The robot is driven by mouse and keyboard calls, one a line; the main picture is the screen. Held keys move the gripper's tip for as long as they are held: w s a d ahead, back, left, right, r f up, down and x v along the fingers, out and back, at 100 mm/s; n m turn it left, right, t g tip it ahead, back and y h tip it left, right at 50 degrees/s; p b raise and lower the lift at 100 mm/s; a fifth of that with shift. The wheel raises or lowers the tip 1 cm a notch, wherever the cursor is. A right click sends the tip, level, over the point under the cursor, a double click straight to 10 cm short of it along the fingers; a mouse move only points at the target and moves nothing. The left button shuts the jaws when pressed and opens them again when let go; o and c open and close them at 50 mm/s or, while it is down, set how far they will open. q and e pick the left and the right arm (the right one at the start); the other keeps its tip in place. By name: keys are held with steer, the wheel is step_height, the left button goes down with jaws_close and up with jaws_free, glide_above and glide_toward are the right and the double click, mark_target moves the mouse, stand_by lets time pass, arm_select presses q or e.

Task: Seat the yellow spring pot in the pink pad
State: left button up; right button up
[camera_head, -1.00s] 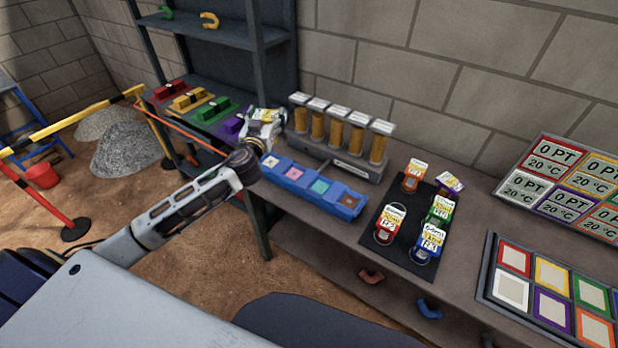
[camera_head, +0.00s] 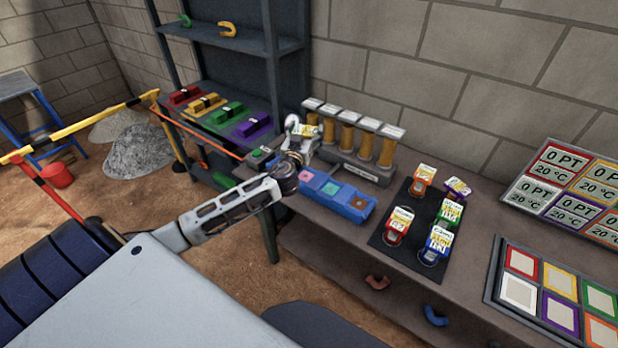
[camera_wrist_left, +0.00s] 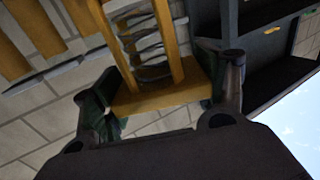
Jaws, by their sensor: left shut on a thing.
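My left gripper (camera_head: 302,136) is shut on the yellow spring pot (camera_wrist_left: 160,98). In the left wrist view, the pot's yellow base sits between the two fingers, with a coiled spring between its posts. In the head view the pot is mostly hidden by the gripper. The pink pad (camera_head: 307,177) lies in a blue tray (camera_head: 350,215) on the bench, just right of my left wrist. The gripper is above and behind the tray, and the pot is apart from the pad. My right gripper is not in view.
Beside the pink pad are a teal pad (camera_head: 333,188) and a brown pad (camera_head: 358,203). A rack of yellow columns (camera_head: 363,150) stands close behind the tray. Several labelled pots stand on a black mat (camera_head: 400,250) to the right. A shelf unit (camera_head: 285,70) rises at the back left.

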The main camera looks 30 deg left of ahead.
arm_select(q)
steer(key=shift+a+f, duration=0.15)
steer(key=shift+f, duration=0.05)
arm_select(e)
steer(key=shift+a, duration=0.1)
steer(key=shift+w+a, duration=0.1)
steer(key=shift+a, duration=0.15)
arm_select(q)
steer(key=shift+f, duration=0.1)
step_height(320, 180, down, 5)
steer(key=shift+f, duration=0.5)
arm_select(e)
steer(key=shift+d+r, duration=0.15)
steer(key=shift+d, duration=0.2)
arm_select(q)
steer(key=shift+f, duration=0.1)
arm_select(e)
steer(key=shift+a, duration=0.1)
arm_select(q)
steer(key=shift+f, duration=1.8)
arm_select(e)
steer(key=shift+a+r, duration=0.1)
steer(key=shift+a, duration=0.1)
arm_select(q)
steer(key=shift+f, duration=0.1)
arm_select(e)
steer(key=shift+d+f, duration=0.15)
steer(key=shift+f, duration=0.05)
